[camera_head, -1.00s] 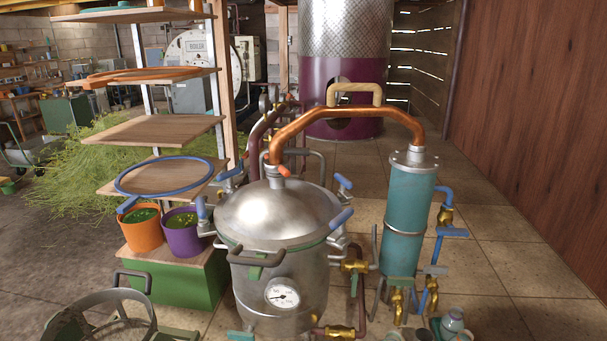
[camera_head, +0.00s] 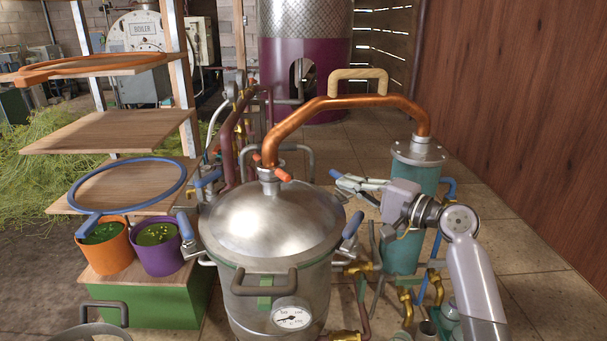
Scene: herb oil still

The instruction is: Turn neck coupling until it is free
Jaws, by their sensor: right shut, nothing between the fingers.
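The neck coupling (camera_head: 269,172) is a metal collar with orange-red tipped handles on top of the silver still lid (camera_head: 270,222). The copper neck pipe (camera_head: 330,104) rises from it and arches over to the teal condenser (camera_head: 405,240). One orange-red handle (camera_head: 283,175) points to the front right; another shows at its left. My right gripper (camera_head: 344,182) is shut and empty. It points left, right of the coupling and apart from it, in front of the condenser and near a blue-handled lid clamp (camera_head: 353,224). My left gripper is not in view.
A wooden shelf (camera_head: 110,131) with orange and blue rings stands at the left. Orange (camera_head: 106,250) and purple (camera_head: 159,248) buckets stand on a green box. Brass valves (camera_head: 363,268) and pipes crowd the lower right. Air above the lid is clear below the pipe arch.

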